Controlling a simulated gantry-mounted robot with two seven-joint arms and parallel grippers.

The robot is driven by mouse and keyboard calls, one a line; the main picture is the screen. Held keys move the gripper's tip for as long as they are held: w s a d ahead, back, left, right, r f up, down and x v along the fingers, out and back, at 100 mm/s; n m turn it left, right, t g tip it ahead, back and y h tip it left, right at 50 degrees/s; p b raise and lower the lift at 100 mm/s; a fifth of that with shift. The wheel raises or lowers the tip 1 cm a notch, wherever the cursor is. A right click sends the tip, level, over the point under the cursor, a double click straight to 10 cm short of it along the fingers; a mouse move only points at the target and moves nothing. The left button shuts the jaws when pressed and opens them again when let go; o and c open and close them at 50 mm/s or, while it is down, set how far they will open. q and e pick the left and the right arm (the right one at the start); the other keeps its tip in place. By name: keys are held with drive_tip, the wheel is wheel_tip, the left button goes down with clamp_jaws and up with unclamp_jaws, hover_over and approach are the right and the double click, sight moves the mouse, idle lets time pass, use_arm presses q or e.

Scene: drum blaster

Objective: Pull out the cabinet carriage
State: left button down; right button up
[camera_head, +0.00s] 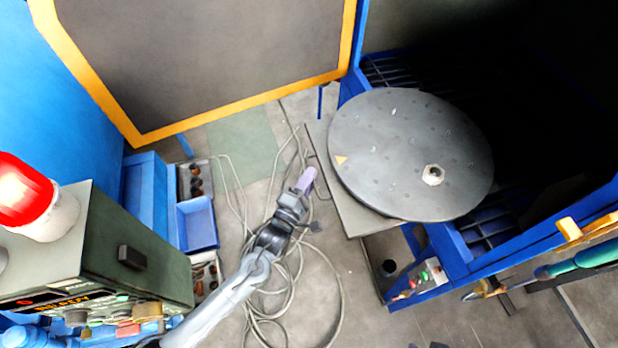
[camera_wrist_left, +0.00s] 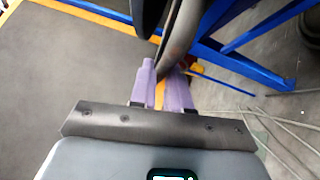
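The carriage, a grey plate (camera_head: 371,222) bearing a large dark round turntable (camera_head: 400,140), juts out of the blue cabinet (camera_head: 462,250) on the right. An off-centre metal nut sits on the turntable. My left gripper (camera_head: 307,180), with purple fingers, is at the left edge of the plate. In the left wrist view its fingers (camera_wrist_left: 163,88) are close together with a narrow gap, and a dark curved edge (camera_wrist_left: 180,40) runs down to them. I cannot tell whether they hold it. My right gripper is not in view.
An open cabinet door (camera_head: 215,50) with a yellow border stands at the upper left. A green control box (camera_head: 140,255) with a red beacon (camera_head: 25,195) and a blue tray (camera_head: 197,223) are at the left. Loose cables (camera_head: 335,300) lie on the floor between.

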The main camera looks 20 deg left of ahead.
use_arm(q)
drive_tip(key=s+a+p, duration=0.4)
drive_tip(key=s+a, duration=0.1)
drive_tip(key=a, duration=0.1)
drive_tip(key=shift+s+a, duration=0.25)
drive_tip(key=shift+a, duration=0.15)
drive_tip(key=c, duration=1.2)
unclamp_jaws()
drive_tip(key=shift+o, duration=0.2)
